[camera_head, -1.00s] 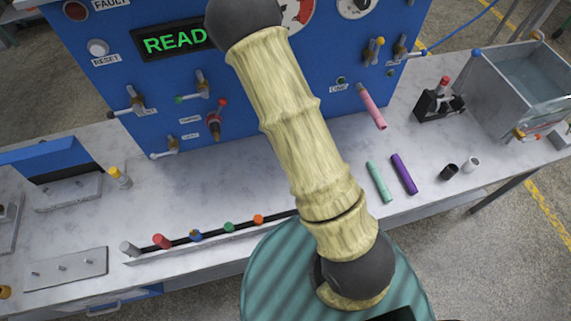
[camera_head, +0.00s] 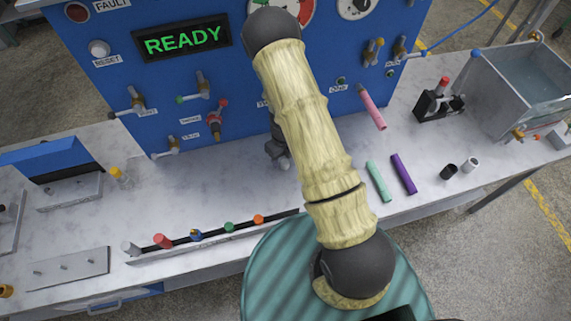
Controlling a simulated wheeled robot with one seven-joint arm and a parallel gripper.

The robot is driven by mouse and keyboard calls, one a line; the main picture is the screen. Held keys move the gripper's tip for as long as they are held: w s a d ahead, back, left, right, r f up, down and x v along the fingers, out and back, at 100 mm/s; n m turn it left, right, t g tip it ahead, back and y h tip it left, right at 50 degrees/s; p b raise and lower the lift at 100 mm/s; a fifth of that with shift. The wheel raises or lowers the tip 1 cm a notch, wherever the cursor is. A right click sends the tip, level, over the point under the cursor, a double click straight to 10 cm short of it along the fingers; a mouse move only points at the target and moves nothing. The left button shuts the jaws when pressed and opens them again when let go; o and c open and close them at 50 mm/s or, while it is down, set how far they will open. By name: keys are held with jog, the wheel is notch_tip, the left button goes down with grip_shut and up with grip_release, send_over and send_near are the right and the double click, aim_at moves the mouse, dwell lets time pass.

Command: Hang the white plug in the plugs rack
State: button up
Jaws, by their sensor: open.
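The plugs rack (camera_head: 215,242) is a long low rail on the left half of the bench. Several coloured plugs stand along it: red, blue, green and orange. A whitish-grey plug (camera_head: 130,248) stands at its left end. Another small white cylinder (camera_head: 472,165) stands on the bench at right, beside a black one (camera_head: 448,172); I cannot tell which is the task's white plug. My gripper (camera_head: 281,160) shows partly, dark grey, left of my forearm near the panel's foot. It is open, with nothing visible in it; the forearm hides part of it.
A blue panel (camera_head: 180,85) with valves and a READY display stands behind the bench. A water tank (camera_head: 515,85) stands at right. Bench between rack and panel is clear.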

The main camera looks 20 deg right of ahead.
aim_at(285, 162)
jog(key=f, duration=0.1)
jog(key=f+p, duration=0.1)
jog(key=f, duration=0.2)
jog(key=shift+d+p, duration=0.25)
jog(key=shift+p, duration=0.1)
jog(key=shift+f, duration=0.6)
jog(key=c, duration=1)
jog(key=shift+c, duration=0.2)
notch_tip(285, 162, up, 10)
jog(key=shift+r+b, duration=0.1)
jog(key=shift+b, duration=0.65)
